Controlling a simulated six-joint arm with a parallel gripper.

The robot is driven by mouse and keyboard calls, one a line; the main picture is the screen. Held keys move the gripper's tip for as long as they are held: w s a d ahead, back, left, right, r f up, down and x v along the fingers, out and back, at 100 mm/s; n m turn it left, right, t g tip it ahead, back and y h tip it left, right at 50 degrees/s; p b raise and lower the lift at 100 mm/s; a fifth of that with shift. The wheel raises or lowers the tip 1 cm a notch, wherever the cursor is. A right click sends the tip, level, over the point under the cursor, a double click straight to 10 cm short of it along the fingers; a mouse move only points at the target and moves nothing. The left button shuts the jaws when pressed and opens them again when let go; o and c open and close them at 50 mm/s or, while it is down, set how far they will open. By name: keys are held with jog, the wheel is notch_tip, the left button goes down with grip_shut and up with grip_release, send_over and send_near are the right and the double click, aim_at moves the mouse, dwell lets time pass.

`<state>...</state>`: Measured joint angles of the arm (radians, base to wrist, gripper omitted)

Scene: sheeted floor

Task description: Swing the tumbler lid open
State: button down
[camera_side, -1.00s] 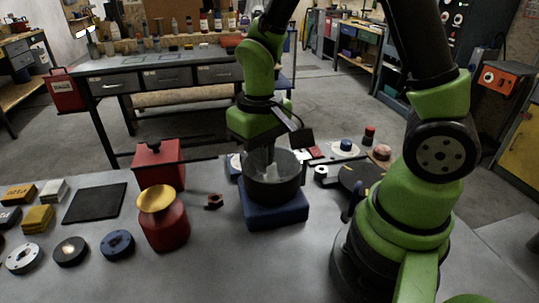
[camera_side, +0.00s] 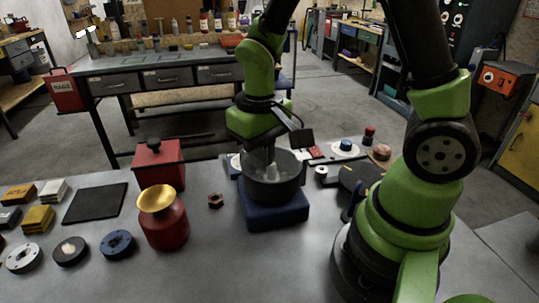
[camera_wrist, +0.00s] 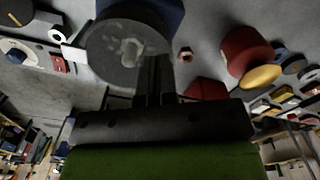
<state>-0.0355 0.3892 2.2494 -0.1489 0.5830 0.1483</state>
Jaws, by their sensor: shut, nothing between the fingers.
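The tumbler is a dark round drum (camera_side: 270,190) on a blue base (camera_side: 276,216), in the middle of the side view. Its round grey top (camera_wrist: 108,50) shows in the wrist view, with a pale shape visible within it. I cannot tell clearly how the lid sits. My gripper (camera_side: 262,156) points down at the drum's rim, on its far left side. In the wrist view the fingers (camera_wrist: 154,84) are shut and empty, overlapping the edge of the round top. Whether they touch it is unclear.
A red pot with a yellow bowl-shaped top (camera_side: 157,199), a red box (camera_side: 160,165) and a brown nut (camera_side: 216,200) stand left of the tumbler. A black mat (camera_side: 95,203), discs and blocks lie further left. Small parts sit behind right. The front table area is clear.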

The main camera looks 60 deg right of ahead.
jog(key=shift+f, duration=0.2)
jog(key=shift+f, duration=1.05)
jog(key=shift+r, duration=0.4)
jog(key=shift+w+d, duration=0.4)
jog(key=shift+w, duration=0.25)
jog(key=shift+w+d, duration=0.35)
jog(key=shift+w, duration=0.25)
jog(key=shift+w+d, duration=0.1)
jog(key=shift+w+d, duration=0.7)
